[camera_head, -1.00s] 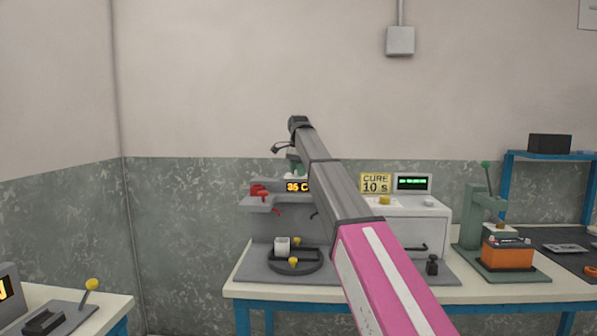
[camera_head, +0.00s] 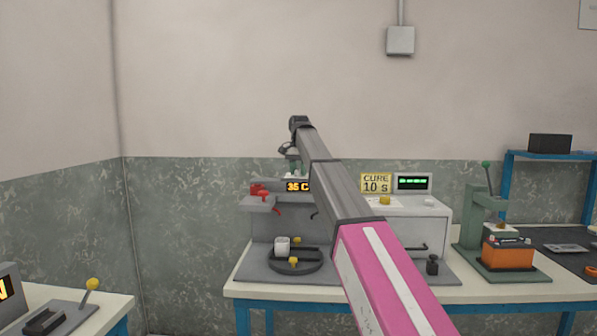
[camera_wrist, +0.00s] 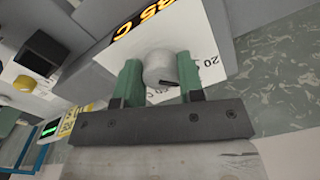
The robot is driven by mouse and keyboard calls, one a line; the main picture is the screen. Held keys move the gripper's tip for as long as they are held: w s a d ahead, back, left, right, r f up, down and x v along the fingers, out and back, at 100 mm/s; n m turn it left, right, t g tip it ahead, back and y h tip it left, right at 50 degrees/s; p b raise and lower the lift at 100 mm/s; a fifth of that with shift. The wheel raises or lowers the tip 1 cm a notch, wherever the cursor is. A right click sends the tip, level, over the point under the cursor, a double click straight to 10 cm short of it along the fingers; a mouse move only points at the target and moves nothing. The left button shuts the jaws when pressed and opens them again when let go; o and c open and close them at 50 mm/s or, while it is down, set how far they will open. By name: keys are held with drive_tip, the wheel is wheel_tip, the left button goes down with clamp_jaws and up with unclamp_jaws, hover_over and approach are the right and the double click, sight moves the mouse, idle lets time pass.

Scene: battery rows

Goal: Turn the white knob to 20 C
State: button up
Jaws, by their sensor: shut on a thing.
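In the wrist view the round white knob (camera_wrist: 160,68) sits on a white dial plate (camera_wrist: 215,35), between the green fingers of my gripper (camera_wrist: 160,80). The fingers are shut on it. A dark mark shows at the knob's lower right. A "20" label (camera_wrist: 207,63) is printed to the right of the knob; another label below it is partly hidden by the gripper. The orange display (camera_head: 298,187) reads 35 C; it also shows in the wrist view (camera_wrist: 145,18). In the head view my arm hides the knob, and my gripper (camera_head: 293,166) shows only partly above the display.
The grey station holds red parts (camera_head: 259,190) at its left and a round black fixture (camera_head: 295,262) with a white cup (camera_head: 282,246) below. A white box machine (camera_head: 418,222) stands at the right. A green press (camera_head: 475,215) is farther right.

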drive_tip(key=shift+n, duration=1.8)
drive_tip(key=o, duration=0.9)
drive_tip(key=shift+r, duration=0.15)
